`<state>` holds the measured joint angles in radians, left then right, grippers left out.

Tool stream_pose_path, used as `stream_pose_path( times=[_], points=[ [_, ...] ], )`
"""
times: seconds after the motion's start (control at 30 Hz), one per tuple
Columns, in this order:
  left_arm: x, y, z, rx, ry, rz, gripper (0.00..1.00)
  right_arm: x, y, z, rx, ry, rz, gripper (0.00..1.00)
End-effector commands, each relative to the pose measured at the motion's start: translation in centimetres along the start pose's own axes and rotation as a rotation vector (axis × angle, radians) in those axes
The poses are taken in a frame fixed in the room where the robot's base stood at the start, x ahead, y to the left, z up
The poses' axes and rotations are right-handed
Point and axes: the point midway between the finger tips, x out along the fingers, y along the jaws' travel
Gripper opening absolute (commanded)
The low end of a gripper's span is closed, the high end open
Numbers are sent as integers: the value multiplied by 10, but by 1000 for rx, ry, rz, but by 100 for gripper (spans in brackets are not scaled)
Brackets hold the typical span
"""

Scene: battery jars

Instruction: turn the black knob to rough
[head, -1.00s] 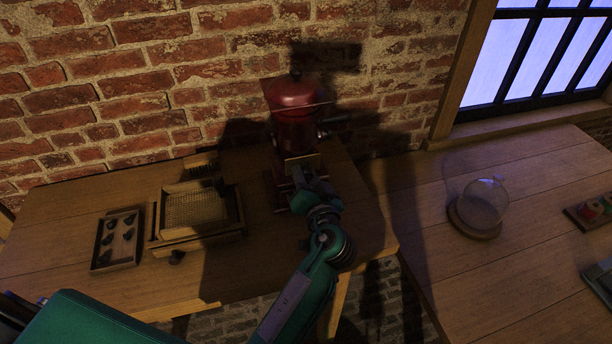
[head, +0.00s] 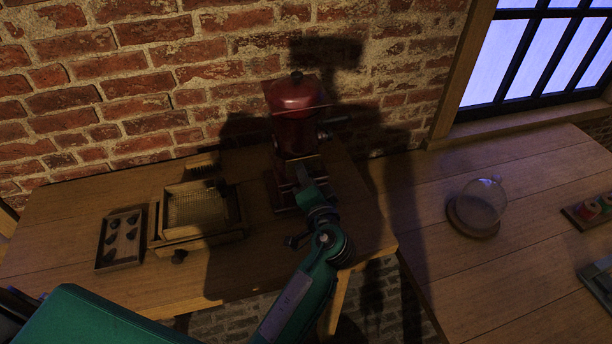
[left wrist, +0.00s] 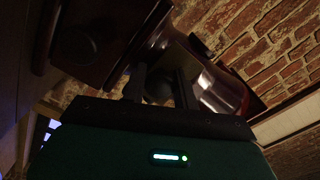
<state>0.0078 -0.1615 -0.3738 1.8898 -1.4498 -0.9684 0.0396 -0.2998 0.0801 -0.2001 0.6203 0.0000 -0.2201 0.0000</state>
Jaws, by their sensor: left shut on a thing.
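The knob's marks and any word "rough" cannot be read. In the head view the knob is hidden by my gripper and the shadow. My right gripper is not in view.
A shallow wooden tray with a mesh (head: 197,211) and a small tray of dark pieces (head: 121,238) lie to the left on the table. A glass dome (head: 482,203) stands on the right table.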

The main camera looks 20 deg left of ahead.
Motion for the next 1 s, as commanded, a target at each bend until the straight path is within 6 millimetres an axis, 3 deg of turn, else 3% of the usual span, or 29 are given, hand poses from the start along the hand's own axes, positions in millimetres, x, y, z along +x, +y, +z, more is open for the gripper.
stream_pose_path(
  times=[0.23, 0.27, 0.33, 0.77, 1.0],
  points=[
    [0, -1, 0, 1, 1, -2, 7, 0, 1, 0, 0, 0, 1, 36],
    [0, -1, 0, 1, 1, -2, 34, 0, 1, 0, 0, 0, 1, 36],
    [0, -1, 0, 1, 1, -2, 47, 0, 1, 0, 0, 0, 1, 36],
    [0, 1, 1, -5, -1, 1, 48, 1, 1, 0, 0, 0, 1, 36],
    [0, 3, 1, -141, 0, 1, 48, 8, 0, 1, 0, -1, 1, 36]
  ],
)
